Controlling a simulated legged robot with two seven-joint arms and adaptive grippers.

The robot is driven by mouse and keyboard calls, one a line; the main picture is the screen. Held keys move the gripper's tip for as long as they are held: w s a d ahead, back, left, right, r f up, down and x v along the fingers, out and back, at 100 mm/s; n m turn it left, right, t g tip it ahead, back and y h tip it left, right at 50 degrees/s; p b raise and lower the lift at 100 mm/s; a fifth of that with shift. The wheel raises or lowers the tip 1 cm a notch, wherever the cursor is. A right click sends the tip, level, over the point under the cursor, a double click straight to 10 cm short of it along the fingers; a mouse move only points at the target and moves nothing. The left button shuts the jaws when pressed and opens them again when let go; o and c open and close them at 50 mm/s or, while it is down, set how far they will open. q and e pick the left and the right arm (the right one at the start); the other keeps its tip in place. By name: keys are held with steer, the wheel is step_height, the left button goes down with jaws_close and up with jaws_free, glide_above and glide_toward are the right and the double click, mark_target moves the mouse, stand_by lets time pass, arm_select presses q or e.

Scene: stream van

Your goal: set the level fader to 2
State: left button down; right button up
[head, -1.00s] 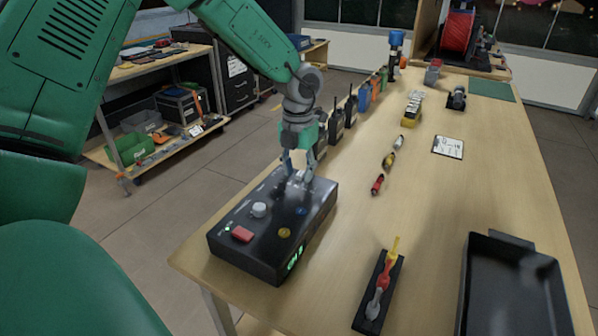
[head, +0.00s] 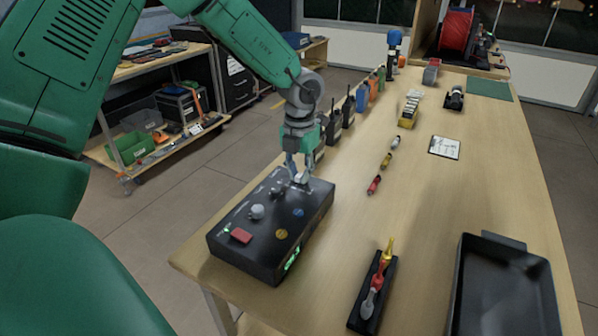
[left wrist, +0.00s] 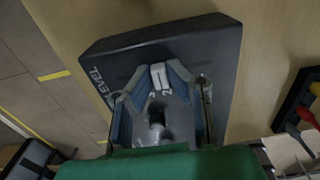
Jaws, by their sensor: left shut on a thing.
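The black control box (head: 262,262) stands on the near left part of the table. The word LEVEL (left wrist: 101,85) shows on the box in the left wrist view. My left gripper (head: 300,178) points down at the far end of the box top. In the left wrist view its fingers are shut on the light grey level fader cap (left wrist: 159,75). The fader's scale is not readable. My right gripper is out of view.
A black tray (head: 460,290) and a narrow rack (head: 361,318) with coloured pieces stand at the near right. Several walkie-talkies (head: 334,125) line the left table edge beyond the box. A clipboard (head: 445,147) and small coloured connectors lie mid-table.

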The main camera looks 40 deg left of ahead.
mark_target(301, 175)
arm_select(q)
steer(key=c, duration=1.6)
jaws_free()
steer(key=shift+w+d+r, duration=0.1)
steer(key=shift+d+r, duration=0.05)
steer(key=shift+d, duration=0.05)
steer(key=shift+o, duration=0.2)
steer(key=shift+a, duration=0.1)
steer(key=shift+r, duration=0.35)
step_height(301, 175, up, 11)
